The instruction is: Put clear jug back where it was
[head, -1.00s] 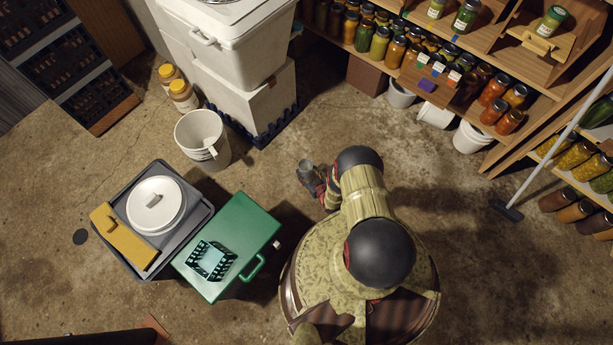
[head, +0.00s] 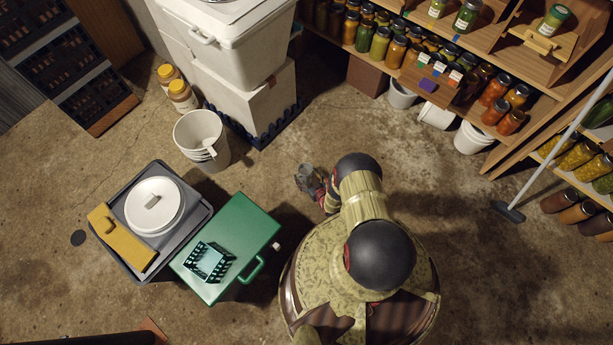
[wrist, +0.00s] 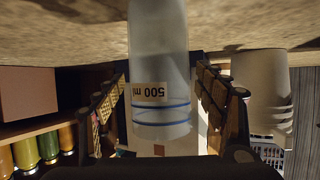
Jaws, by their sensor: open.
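The clear jug (wrist: 160,65) stands between the two fingers of my gripper (wrist: 165,100) in the wrist view. It has blue bands and a "500 ml" label that reads upside down. The fingers are open on either side of it, with narrow gaps showing. In the head view, the jug (head: 304,172) is small and partly hidden by my gripper (head: 314,182), just left of my arm over the concrete floor. Its base is out of the wrist frame, so I cannot tell whether it touches the floor.
A green case (head: 236,226) with a small teal basket (head: 209,262) on it lies to the left. A grey bin (head: 196,226) with a white lid is beyond it. White buckets (head: 201,132) stand by the stacked white boxes (head: 258,95). Jar shelves (head: 560,100) line the right. Floor around my gripper is bare.

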